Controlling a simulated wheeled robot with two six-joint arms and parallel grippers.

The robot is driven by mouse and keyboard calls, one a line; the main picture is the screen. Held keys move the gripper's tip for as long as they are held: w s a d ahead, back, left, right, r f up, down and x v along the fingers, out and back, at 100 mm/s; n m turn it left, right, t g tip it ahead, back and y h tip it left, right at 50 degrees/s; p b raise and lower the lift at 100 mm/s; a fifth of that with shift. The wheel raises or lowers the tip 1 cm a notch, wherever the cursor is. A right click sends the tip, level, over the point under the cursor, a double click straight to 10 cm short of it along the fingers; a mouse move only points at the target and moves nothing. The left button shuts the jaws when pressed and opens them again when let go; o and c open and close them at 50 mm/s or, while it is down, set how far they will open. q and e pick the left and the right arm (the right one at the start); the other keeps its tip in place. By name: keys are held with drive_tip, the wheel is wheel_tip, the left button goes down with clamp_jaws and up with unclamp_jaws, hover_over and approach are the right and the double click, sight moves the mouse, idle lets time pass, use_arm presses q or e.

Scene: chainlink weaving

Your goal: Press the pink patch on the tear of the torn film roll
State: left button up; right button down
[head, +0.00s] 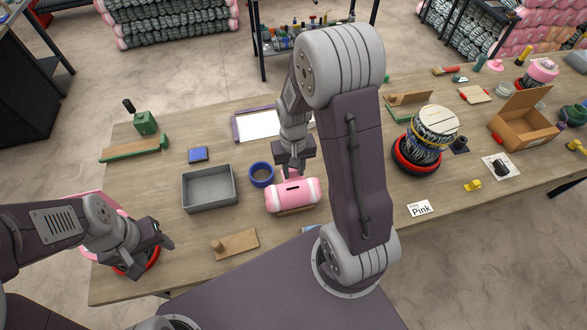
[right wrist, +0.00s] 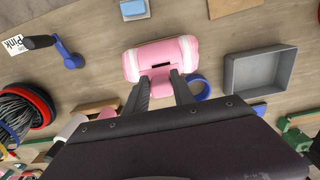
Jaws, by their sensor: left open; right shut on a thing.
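The pink film roll (head: 305,192) with pale bands near its ends lies on its side at the table's middle; it also shows in the right wrist view (right wrist: 132,64). Its tear, a dark slot (right wrist: 156,62), is uncovered on the upper side. My right gripper (right wrist: 161,78) is shut on a pink patch (right wrist: 160,82), close to the roll beside the tear. I cannot tell whether the patch touches the roll. In the head view my right gripper (head: 292,172) is just behind the roll's top. My left gripper (head: 153,258) is open at the lower left, over a red ring (head: 152,263).
A grey tray (head: 209,205) and a blue ring (head: 261,174) stand left of the roll. A wooden board with a knob (head: 237,243) lies in front. A card reading Pink (head: 420,208) lies to the right. A wire-wound spool (head: 425,145) and a cardboard box (head: 522,125) stand farther right.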

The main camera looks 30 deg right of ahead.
sight(294, 179)
wheel_tip(294, 179, down, 7)
drive_tip(key=b, duration=0.5)
drive_tip(key=shift+s, duration=0.1)
drive_tip(key=shift+f, duration=0.4)
drive_tip(key=shift+r, duration=0.15)
drive_tip(key=shift+f+b, duration=0.2)
drive_tip(key=shift+b, duration=0.1)
drive_tip(key=c, duration=1)
unclamp_jaws()
